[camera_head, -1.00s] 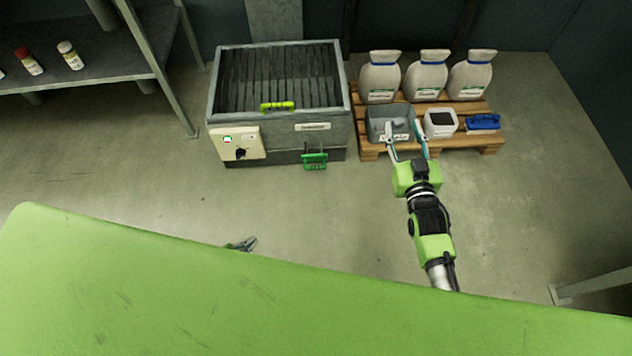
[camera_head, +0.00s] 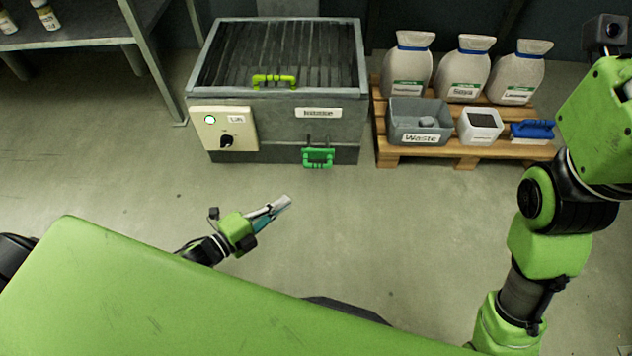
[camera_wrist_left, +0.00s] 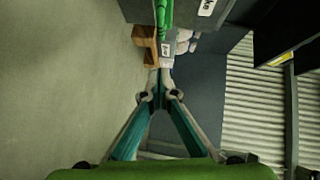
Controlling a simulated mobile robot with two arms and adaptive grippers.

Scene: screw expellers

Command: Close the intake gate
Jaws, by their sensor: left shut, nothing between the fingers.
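The intake (camera_head: 330,128) is a grey metal box with a slatted top, a yellow-green handle (camera_head: 273,81) on its front upper edge and an "Intake" label on the front. A green handle (camera_head: 318,158) sits low on its front; whether the gate is open I cannot tell. My left gripper (camera_head: 284,203) is shut and empty, in front of and below the intake, apart from it. In the left wrist view its fingertips (camera_wrist_left: 159,92) meet, with a green handle (camera_wrist_left: 163,14) ahead at the top. My right arm stands at the right; its fingers are out of view.
A white control panel (camera_head: 224,128) with a dark knob is on the intake's front left. To the right, a wooden pallet (camera_head: 390,152) holds several sacks, a grey waste bin (camera_head: 420,137), a white container (camera_head: 480,133) and a blue brush (camera_head: 532,130). Floor between is clear.

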